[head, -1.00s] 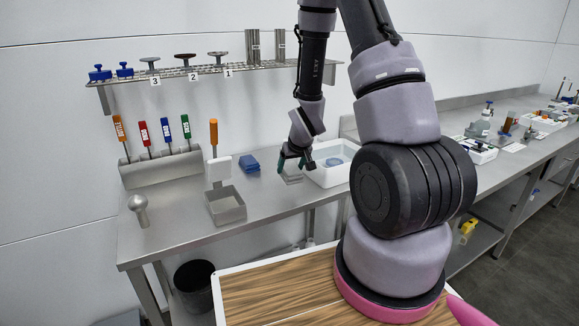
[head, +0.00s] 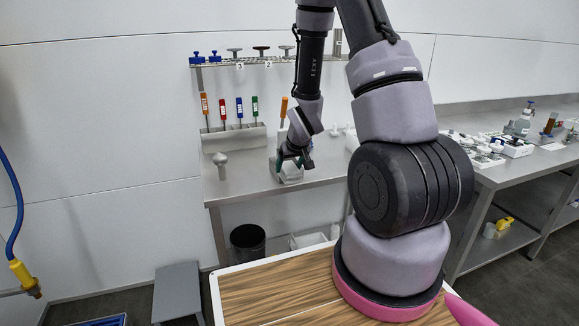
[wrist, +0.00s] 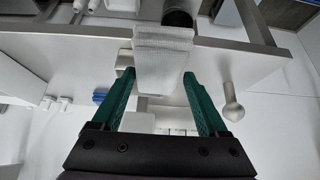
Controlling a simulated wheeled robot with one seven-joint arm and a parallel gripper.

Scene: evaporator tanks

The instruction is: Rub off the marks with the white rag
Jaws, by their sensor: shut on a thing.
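My gripper (wrist: 160,98) is shut on the white rag (wrist: 163,58), a folded pale cloth between the green fingers in the wrist view. In the head view my gripper (head: 292,160) hangs over the steel bench, with a pale shape just below it; I cannot tell there how much is rag and how much is the metal box behind. No marks can be made out in either view.
The steel bench (head: 325,176) carries a holder with coloured-handled tools (head: 233,138) and a ball-topped metal piece (head: 220,160). A black bin (head: 247,240) stands below. A grey step (head: 178,290) and a blue hose with yellow nozzle (head: 22,272) are at left.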

